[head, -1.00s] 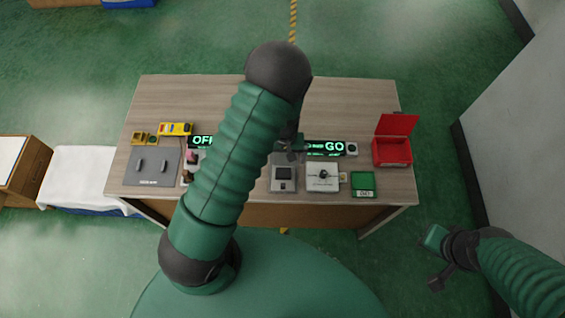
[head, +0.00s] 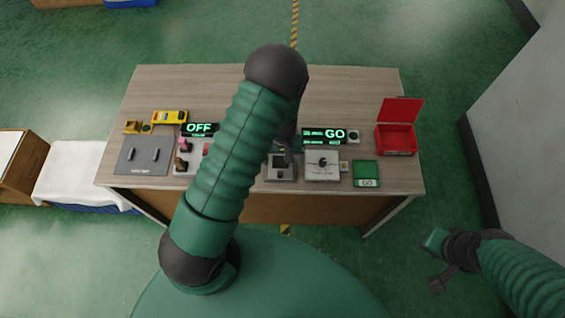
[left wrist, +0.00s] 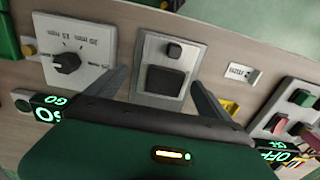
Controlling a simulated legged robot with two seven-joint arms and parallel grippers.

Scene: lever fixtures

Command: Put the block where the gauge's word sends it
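A display reading GO (head: 335,136) stands at the back right of the table, and a display reading OFF (head: 199,129) is left of my arm. A grey fixture (head: 281,174) lies below my left gripper (head: 286,150), which my arm partly hides. In the left wrist view the fingers (left wrist: 160,95) are apart and empty, on either side of this fixture, with a dark square (left wrist: 165,80) and a smaller dark piece (left wrist: 174,51). I cannot tell which is the block. A green box (head: 366,173) is labelled GO. My right gripper (head: 437,262) hangs off the table.
A red box (head: 396,138) with a raised lid is at the right. A white dial plate (head: 322,167) lies beside the grey fixture. A grey panel with two handles (head: 143,156) and a yellow device (head: 170,117) are at the left. The table's back (head: 345,92) is clear.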

